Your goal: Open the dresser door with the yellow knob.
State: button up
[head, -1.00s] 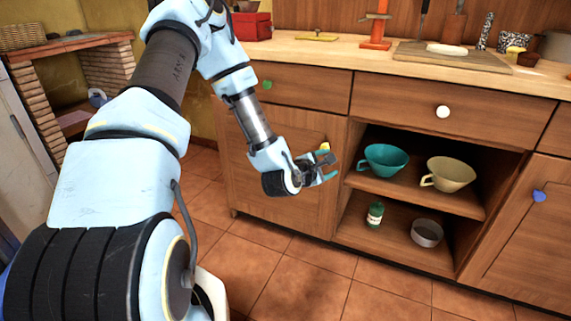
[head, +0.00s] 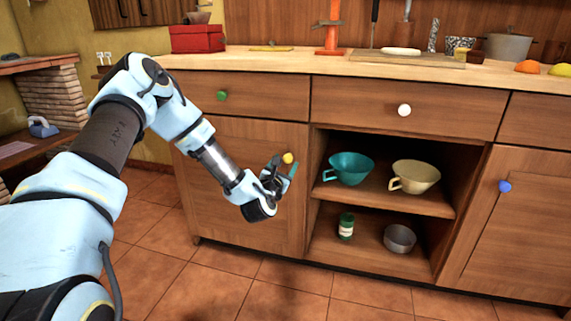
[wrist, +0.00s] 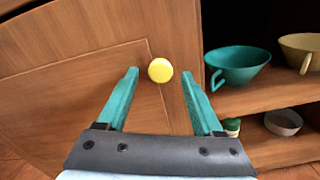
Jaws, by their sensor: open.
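The yellow knob (head: 288,158) sits near the upper right corner of the left wooden door (head: 225,185), which looks closed. In the wrist view the yellow knob (wrist: 160,70) appears between and just beyond the tips of my two teal fingers. My gripper (head: 281,168) is open and empty, right at the knob in the head view. It also shows in the wrist view (wrist: 159,73). I cannot tell whether a finger touches the knob or the door.
Right of the door is an open shelf (head: 448,207) with a teal cup (head: 350,168), a beige cup (head: 414,176), a green bottle (head: 346,227) and a grey bowl (head: 399,238). A drawer with a green knob (head: 222,95) is above the door. A blue knob (head: 505,186) is on the right door.

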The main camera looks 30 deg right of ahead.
jog(key=shift+x, duration=0.8)
jog(key=shift+c, duration=0.2)
grip_shut()
dwell(0.7)
